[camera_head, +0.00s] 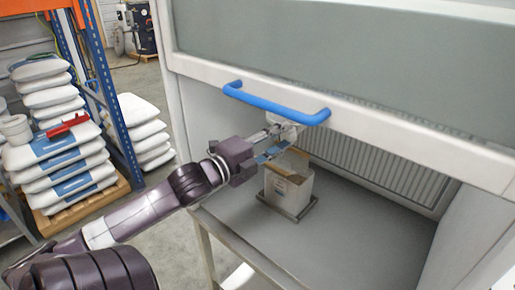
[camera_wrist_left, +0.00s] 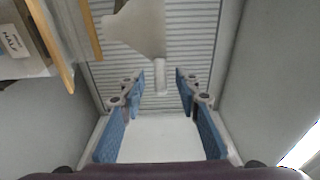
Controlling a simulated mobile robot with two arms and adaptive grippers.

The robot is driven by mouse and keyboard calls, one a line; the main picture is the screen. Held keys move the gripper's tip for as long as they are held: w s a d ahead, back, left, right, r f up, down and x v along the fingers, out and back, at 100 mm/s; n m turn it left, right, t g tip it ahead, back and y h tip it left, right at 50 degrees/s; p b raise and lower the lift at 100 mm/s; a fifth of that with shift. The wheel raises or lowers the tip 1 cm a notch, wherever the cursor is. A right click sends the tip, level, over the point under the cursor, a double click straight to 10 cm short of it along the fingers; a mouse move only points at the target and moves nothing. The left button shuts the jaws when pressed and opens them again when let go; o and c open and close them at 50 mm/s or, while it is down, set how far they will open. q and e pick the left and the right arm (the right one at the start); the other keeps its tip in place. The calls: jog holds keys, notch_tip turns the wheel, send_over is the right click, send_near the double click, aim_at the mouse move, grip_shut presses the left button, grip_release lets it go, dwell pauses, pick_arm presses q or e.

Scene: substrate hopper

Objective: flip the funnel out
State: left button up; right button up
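A whitish funnel (camera_head: 286,128) shows inside the cabinet, partly hidden behind my gripper and the blue handle. In the left wrist view the funnel (camera_wrist_left: 138,27) has its wide part at the top and its narrow spout pointing down toward the gap between my fingertips. My left gripper (camera_head: 271,143) reaches into the cabinet under the handle. Its two blue-padded fingers (camera_wrist_left: 160,88) are open and apart, with nothing clasped. I cannot tell how deep the spout sits between them. My right gripper is not in view.
A pale open box (camera_head: 288,192) with a brown flap stands on a tray just below my gripper. The sash with its blue handle (camera_head: 277,104) hangs close above my arm. The cabinet floor (camera_head: 375,235) to the right is clear. Stacked sacks (camera_head: 60,170) stand at left.

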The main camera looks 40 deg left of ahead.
pick_arm(q)
jog(key=s, duration=0.9)
jog(key=shift+a, duration=0.3)
